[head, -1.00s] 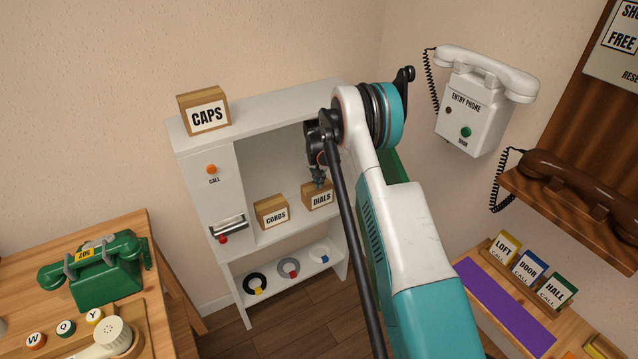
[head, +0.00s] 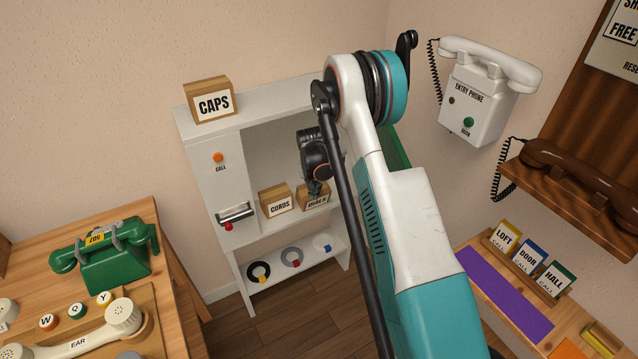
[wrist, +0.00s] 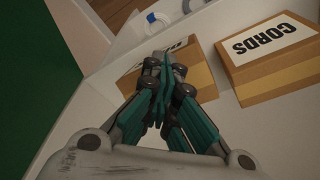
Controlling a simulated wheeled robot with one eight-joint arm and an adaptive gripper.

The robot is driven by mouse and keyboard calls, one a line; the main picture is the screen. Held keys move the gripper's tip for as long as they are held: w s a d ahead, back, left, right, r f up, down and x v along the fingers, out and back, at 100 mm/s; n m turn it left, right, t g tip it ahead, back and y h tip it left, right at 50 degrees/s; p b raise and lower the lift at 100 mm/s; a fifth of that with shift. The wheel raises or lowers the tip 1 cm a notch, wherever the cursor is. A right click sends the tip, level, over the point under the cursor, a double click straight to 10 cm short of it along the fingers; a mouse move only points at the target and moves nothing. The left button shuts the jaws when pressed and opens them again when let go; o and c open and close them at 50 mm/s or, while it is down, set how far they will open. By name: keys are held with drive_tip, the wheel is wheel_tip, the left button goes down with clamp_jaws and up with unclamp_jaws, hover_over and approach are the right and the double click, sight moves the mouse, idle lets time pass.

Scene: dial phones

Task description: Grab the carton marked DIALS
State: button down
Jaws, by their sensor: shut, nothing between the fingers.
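The DIALS carton (head: 323,205) is a small brown box with a white label, inside the white shelf unit, right of the CORDS carton. My gripper (head: 315,192) is at it from above, and its fingers cover part of the carton and label. In the wrist view the shut, empty teal fingers (wrist: 165,62) lie across the carton (wrist: 203,80), hiding its middle and most of the label. I cannot tell whether the fingers touch it.
The CORDS carton (head: 276,203) stands close beside it, also in the wrist view (wrist: 265,62). The CAPS carton (head: 212,101) is on top of the shelf unit (head: 262,88). A green panel (wrist: 30,80) borders the compartment.

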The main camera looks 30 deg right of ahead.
drive_tip(key=shift+a, duration=0.15)
drive_tip(key=shift+r, duration=0.6)
drive_tip(key=shift+f, duration=0.1)
drive_tip(key=s+a+p, duration=0.3)
drive_tip(key=s+a, duration=0.5)
drive_tip(key=shift+s, duration=0.3)
drive_tip(key=shift+a, duration=0.1)
